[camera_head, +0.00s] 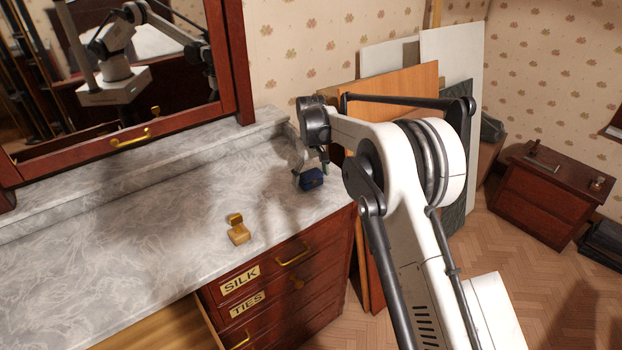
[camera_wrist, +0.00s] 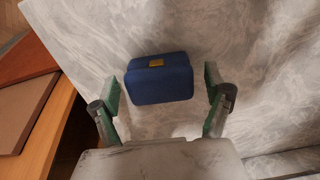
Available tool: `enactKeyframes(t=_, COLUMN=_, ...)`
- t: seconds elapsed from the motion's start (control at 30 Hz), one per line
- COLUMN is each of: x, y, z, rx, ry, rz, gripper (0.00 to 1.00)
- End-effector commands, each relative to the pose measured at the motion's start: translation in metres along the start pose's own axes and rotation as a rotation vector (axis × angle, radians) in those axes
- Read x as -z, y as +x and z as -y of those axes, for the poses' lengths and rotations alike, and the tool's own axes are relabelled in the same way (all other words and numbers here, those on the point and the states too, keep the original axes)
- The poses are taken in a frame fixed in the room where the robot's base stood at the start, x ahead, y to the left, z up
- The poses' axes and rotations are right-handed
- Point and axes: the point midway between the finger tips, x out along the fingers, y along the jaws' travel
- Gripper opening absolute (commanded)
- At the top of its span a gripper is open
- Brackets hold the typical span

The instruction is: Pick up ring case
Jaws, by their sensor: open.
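A small dark-blue case with a gold clasp, which looks like the ring case (camera_head: 311,179), sits on the marble dresser top near its right end. In the wrist view the blue case (camera_wrist: 160,80) lies ahead of my gripper (camera_wrist: 163,88), between its two spread green-edged fingers. There is a gap on each side, and the fingers do not appear to touch it. In the head view my gripper (camera_head: 310,163) is at the case, partly hidden by my own arm. It is open and empty.
A small gold-tan open box (camera_head: 238,232) stands on the marble top (camera_head: 120,240), left of the case. A mirror (camera_head: 110,60) stands behind. Leaning boards (camera_head: 400,85) are just past the dresser's right end. A drawer (camera_head: 165,325) is open at the front.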

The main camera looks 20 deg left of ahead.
Motion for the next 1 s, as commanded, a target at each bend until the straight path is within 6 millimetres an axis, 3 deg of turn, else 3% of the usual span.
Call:
enactKeyframes(t=0.2, x=0.000, y=0.001, z=0.000, rx=0.000, ry=0.000, rz=0.000, gripper=0.79)
enactKeyframes(t=0.57, x=0.000, y=0.000, z=0.000, rx=0.000, ry=0.000, rz=0.000, gripper=0.31)
enactKeyframes(t=1.0, x=0.000, y=-0.010, z=0.000, rx=0.000, ry=0.000, rz=0.000, gripper=0.30)
